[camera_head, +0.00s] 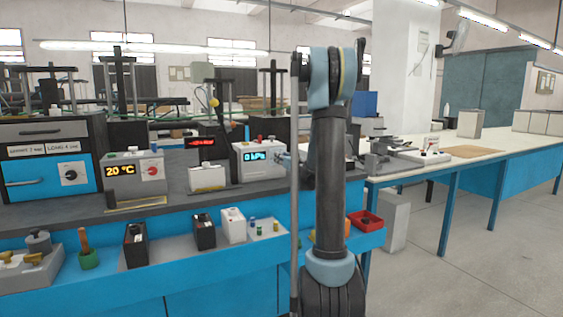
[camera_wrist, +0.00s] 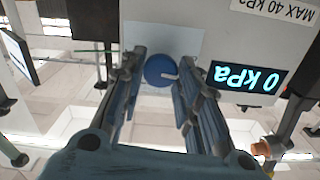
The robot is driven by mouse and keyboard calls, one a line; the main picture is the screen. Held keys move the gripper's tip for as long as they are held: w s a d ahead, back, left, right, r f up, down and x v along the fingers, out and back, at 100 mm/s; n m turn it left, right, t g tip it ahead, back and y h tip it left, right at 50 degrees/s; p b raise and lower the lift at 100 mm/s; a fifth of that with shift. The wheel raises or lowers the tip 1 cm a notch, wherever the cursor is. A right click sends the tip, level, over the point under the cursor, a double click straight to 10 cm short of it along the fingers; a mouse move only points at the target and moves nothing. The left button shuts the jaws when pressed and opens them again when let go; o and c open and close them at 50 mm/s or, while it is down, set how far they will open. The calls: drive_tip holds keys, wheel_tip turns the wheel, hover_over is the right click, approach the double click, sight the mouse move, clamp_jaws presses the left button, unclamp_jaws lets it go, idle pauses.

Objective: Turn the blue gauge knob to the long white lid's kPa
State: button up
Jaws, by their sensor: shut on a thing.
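The blue gauge knob (camera_wrist: 158,70) is round with a short white mark pointing right in the wrist view. It sits on a pale box front. My gripper (camera_wrist: 161,74) has one finger on each side of the knob and is shut on it. The gauge display (camera_wrist: 248,82) beside it reads 0 kPa, upside down here. The white gauge box (camera_head: 243,163) stands on the bench in the head view, its display facing out. My arm covers the right of it, and the knob is hidden there. I cannot identify the long white lid for certain.
A 20 °C box (camera_head: 133,176) and a small white box (camera_head: 207,178) stand left on the bench. Dark and white cases (camera_head: 204,232) line the lower shelf. A red tray (camera_head: 366,221) lies right.

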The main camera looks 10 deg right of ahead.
drive_tip(key=m, duration=1)
drive_tip(key=shift+d, duration=0.25)
drive_tip(key=shift+f+m, duration=0.1)
drive_tip(key=shift+m, duration=0.2)
drive_tip(key=o, duration=1)
drive_tip(key=shift+o, duration=0.2)
drive_tip(key=v, duration=1.1)
drive_tip(key=shift+s, duration=0.35)
drive_tip(key=shift+d, duration=0.15)
